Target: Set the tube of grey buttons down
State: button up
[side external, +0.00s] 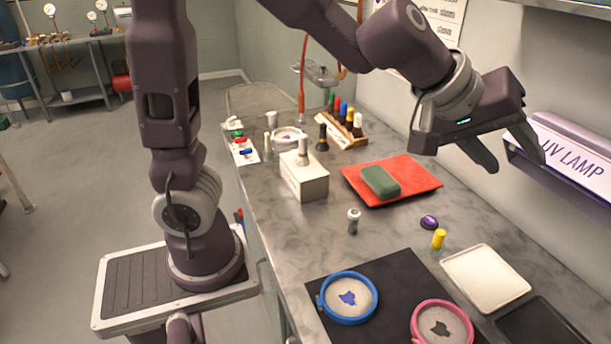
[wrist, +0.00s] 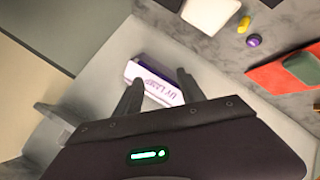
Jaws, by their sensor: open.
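A small tube with a whitish cap and greyish contents, seemingly the tube of grey buttons (side external: 353,226), stands upright on the marbled worktop (side external: 310,235). It is in front of the red mat and apart from other things. My gripper (side external: 514,162) is raised at the right, by the wall and the UV lamp, well away from the tube. Its fingers are spread with nothing between them. In the wrist view my gripper (wrist: 157,80) points towards the UV lamp, and the grey tube does not show there.
The UV lamp (side external: 570,155) juts from the wall near my fingers. A green block (side external: 381,182) lies on the red mat (side external: 420,180). A yellow-capped tube (side external: 438,239), a purple item (side external: 429,222), a white tray (side external: 486,278), and blue (side external: 347,320) and pink hoops (side external: 415,325) are nearby.

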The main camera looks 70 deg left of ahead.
jog(key=s+a+r+m+g+h, duration=0.1)
jog(key=s+r+m, duration=0.25)
jog(key=s, duration=0.55)
jog(key=s+a+f+m+g+y, duration=0.1)
jog(key=s+a+f+m+y, duration=0.1)
jog(key=s+a, duration=0.3)
jog(key=s+a+f+m+g+y, duration=0.1)
jog(key=s+a+f, duration=0.4)
jog(key=s, duration=0.7)
jog(key=shift+s+a+f+m+g+y, duration=0.2)
jog(key=shift+m+g+y, duration=0.25)
jog(key=shift+g, duration=0.15)
